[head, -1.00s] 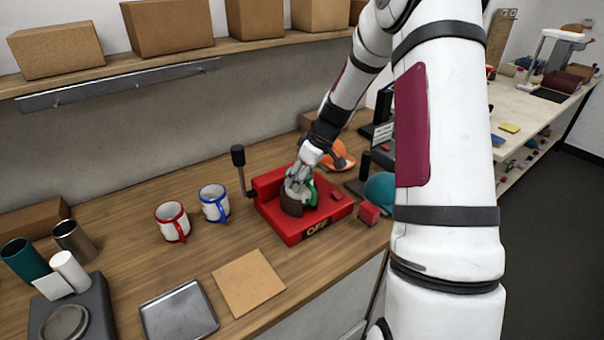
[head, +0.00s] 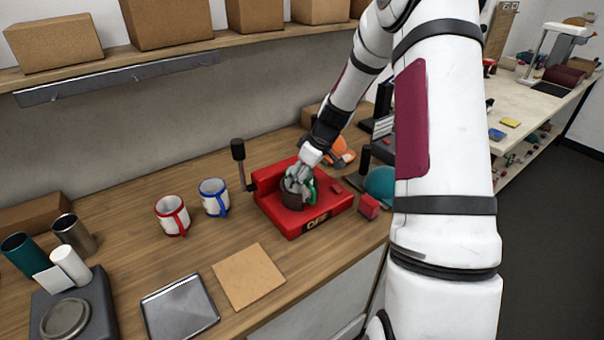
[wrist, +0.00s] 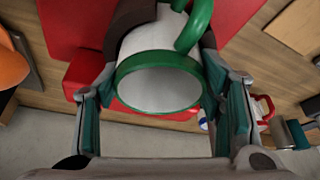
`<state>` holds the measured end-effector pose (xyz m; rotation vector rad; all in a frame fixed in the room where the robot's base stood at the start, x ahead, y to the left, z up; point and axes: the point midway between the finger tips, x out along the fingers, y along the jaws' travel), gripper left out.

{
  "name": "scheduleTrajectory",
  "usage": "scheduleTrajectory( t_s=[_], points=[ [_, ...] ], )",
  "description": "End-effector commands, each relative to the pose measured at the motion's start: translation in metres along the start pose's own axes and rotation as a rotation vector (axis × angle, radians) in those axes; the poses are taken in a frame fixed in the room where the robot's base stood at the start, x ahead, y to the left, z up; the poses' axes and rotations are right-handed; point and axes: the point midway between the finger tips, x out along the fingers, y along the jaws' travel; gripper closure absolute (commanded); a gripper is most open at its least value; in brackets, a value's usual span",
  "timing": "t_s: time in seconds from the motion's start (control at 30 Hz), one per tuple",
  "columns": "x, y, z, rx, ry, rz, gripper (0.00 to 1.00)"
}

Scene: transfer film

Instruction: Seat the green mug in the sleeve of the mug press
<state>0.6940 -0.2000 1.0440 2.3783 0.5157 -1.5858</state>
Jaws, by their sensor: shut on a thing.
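The green mug, white with a green rim and green handle, is between the fingers of my gripper (wrist: 163,115) in the wrist view; its white wall (wrist: 150,38) runs down into the dark sleeve (wrist: 128,17). My gripper (head: 297,180) is shut on the mug, fingers on either side of its rim. The mug's green handle (head: 311,189) shows at the right in the head view. The red mug press (head: 325,215) bears an OFF label on its front. The dark sleeve (head: 291,199) stands on it around the mug's lower part. The mug's base is hidden.
The press's black-knobbed lever (head: 239,165) stands at its left. A blue-rimmed mug (head: 214,197) and a red-rimmed mug (head: 172,215) stand left of it. A cork mat (head: 248,278) and a metal tray (head: 180,308) lie in front. A teal cap (head: 381,184) is close on the right.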

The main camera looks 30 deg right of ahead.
Motion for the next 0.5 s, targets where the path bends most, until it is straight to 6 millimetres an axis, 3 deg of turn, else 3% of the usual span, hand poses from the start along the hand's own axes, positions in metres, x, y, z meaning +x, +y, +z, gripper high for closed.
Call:
scheduleTrajectory(
  t_s=[0.17,0.2,0.27,0.5],
  points=[
    [0.0031,0.0002,0.0013,0.000,0.001,0.001,0.99],
    [0.0029,0.0003,0.0011,0.000,0.001,0.001,0.32],
    [0.0029,0.0003,0.0011,0.000,0.001,0.001,0.19],
    [0.0031,0.0001,0.0013,0.000,0.000,0.001,0.15]
  ],
)
